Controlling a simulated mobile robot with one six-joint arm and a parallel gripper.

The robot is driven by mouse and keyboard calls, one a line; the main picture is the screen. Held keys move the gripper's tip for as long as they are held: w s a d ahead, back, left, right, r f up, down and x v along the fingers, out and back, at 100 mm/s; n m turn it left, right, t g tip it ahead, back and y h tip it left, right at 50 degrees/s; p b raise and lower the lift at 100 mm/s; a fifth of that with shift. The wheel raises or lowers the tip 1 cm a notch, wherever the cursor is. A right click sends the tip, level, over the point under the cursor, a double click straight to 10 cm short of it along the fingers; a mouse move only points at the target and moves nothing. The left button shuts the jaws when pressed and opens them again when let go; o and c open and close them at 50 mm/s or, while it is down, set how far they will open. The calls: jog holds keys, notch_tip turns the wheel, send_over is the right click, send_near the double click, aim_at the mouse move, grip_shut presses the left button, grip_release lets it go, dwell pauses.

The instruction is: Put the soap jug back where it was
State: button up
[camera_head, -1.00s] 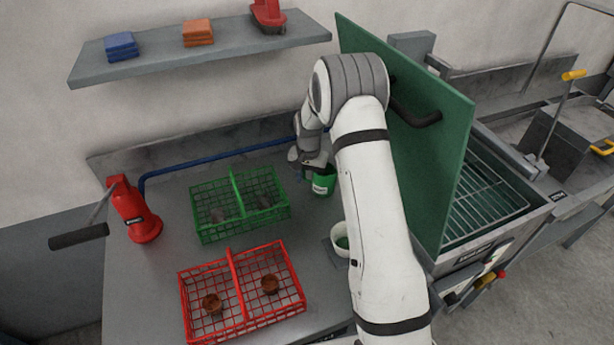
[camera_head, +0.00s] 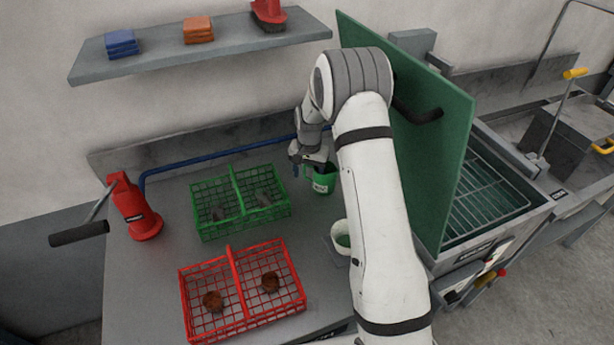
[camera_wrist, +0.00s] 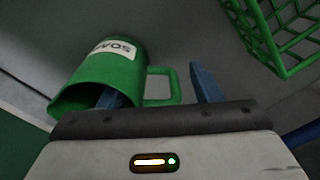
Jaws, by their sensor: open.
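The green soap jug (camera_head: 323,183) with a white label stands upright on the grey worktop, right of the green basket and partly behind my arm. In the wrist view the soap jug (camera_wrist: 122,72) shows its label, open mouth and handle. My gripper (camera_head: 305,168) is just above and left of the jug. In the wrist view my gripper (camera_wrist: 158,92) is open, with its blue fingers apart. One finger overlaps the jug's mouth, and the other is beyond the handle. Whether either finger touches the jug cannot be told.
A green basket (camera_head: 231,181) and a red basket (camera_head: 232,258) with brown coils are on the worktop. A raised green panel (camera_head: 452,120) is close on the right. A red hand pump (camera_head: 136,212) stands at left.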

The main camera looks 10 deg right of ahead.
jog(key=s+r+n+b, duration=0.1)
jog(key=s+r, duration=0.2)
jog(key=r, duration=0.6)
jog(key=s+r+b, duration=0.1)
jog(key=s+r, duration=0.2)
jog(key=r, duration=0.5)
jog(key=s+r+n+t, duration=0.1)
jog(key=s+r+n, duration=0.1)
jog(key=s, duration=1.2)
jog(key=s+d+r+n+t, duration=0.1)
jog(key=s+r, duration=0.3)
jog(key=s, duration=1.1)
jog(key=shift+s+r+n+t, duration=0.15)
jog(key=shift+s+n+t, duration=0.1)
jog(key=shift+n+t, duration=0.35)
